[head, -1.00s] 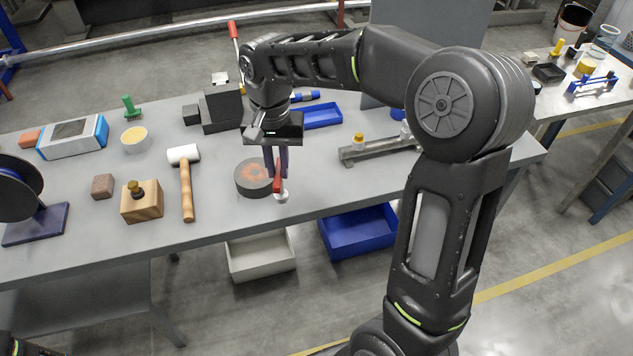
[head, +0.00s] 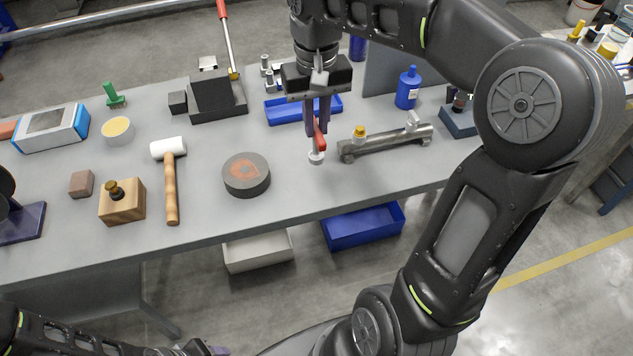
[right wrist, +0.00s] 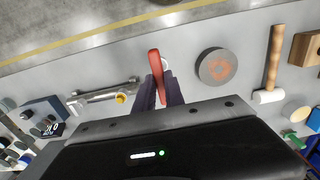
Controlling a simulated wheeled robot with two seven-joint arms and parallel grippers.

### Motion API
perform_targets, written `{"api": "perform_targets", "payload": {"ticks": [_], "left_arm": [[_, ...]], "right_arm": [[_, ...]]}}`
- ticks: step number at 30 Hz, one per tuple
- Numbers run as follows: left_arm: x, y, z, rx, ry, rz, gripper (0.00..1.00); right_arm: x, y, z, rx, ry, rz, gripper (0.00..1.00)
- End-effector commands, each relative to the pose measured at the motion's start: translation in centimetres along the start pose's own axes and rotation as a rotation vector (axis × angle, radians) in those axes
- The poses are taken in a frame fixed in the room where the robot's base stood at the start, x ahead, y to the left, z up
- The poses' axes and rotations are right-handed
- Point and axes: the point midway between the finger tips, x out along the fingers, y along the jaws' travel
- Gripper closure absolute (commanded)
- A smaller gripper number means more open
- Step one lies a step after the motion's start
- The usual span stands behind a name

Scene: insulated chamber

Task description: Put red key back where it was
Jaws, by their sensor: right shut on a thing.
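The red key (head: 321,140) is held in my right gripper (head: 318,126). It has a red handle and a round pale end that points down. The gripper holds it over the bench between the grey disc with an orange mark (head: 246,174) and the metal rail fixture (head: 385,142). I cannot tell whether its lower end touches the bench. In the right wrist view the key (right wrist: 155,64) sticks out between the two purple fingers. My left gripper (head: 212,350) shows only partly at the bottom edge, far from the key.
A blue tray (head: 287,112) lies just behind the right gripper. A blue bottle (head: 407,88) stands behind the rail. A mallet (head: 170,185) and a wooden block (head: 122,202) lie to the left. Two bins, white (head: 258,252) and blue (head: 363,227), are below the bench edge.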

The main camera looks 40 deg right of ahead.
Motion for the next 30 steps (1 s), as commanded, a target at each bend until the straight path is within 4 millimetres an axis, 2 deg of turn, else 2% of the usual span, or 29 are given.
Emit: {"api": "perform_targets", "payload": {"ticks": [12,23,30], "left_arm": [[-0.5,0.2,0.1,-0.001,-0.001,-0.002,0.59],[-0.5,0.1,0.1,-0.002,-0.002,-0.002,0.59],[-0.9,0.3,0.1,-0.002,-0.003,-0.003,0.59]], "right_arm": [[5.9,0.0,0.0,0.001,-0.002,0.0,1.0],[6.4,0.0,0.0,0.001,-0.001,0.0,1.0],[9.3,0.0,0.1,0.0,-0.004,0.0,1.0]]}}
